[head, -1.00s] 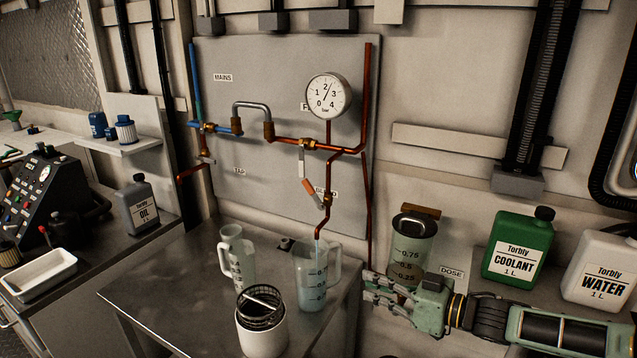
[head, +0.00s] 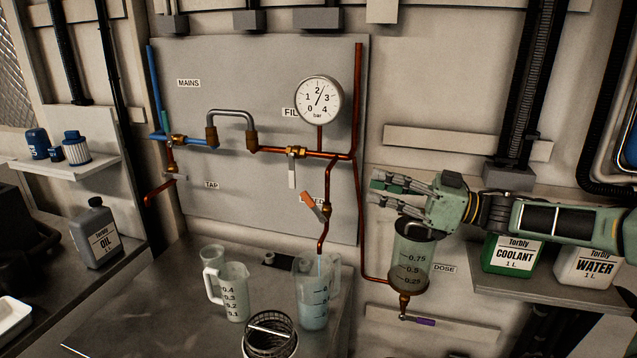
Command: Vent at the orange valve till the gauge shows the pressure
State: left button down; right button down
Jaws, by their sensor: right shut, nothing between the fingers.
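The orange valve (head: 309,201) sits on the copper drain pipe, its handle slanting up to the left. The round white gauge (head: 319,101) above it has its needle a little past 2 bar, though fine reading is hard. A clear jug (head: 312,310) stands under the pipe's end, with bluish liquid in it and a thin stream entering. My right gripper (head: 374,192) is shut and empty, pointing left, to the right of the orange valve and apart from it. It is above the dose vessel (head: 412,262). My left gripper is out of view.
A second jug (head: 228,290) and a white container with a black basket (head: 270,335) stand on the metal table. A white-handled valve (head: 292,172) is above the orange one. Coolant (head: 510,257) and water (head: 588,265) bottles stand at right. A hose loop (head: 232,116) bridges the pipes.

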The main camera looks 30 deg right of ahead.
aim_at(314, 208)
jog(key=f+p+x, duration=0.2)
jog(key=p+x, duration=0.3)
jog(key=x, duration=0.6)
jog(key=shift+w+a+f, duration=0.15)
jog(key=shift+w+f, duration=0.2)
jog(key=shift+f, duration=0.05)
jog(key=shift+w+a+r+p, duration=0.1)
jog(key=shift+w+a+p, duration=0.15)
jog(key=shift+p, duration=0.5)
jog(key=shift+w, duration=0.1)
jog(key=shift+p+x, duration=0.7)
jog(key=shift+x, duration=0.1)
jog(key=shift+w+a+f+p, duration=0.35)
jog(key=shift+w+a+f, duration=0.2)
jog(key=shift+w+a, duration=0.25)
jog(key=shift+w+a+f, duration=0.4)
jog(key=shift+w+f, duration=0.05)
jog(key=shift+w, duration=0.05)
jog(key=shift+f, duration=0.1)
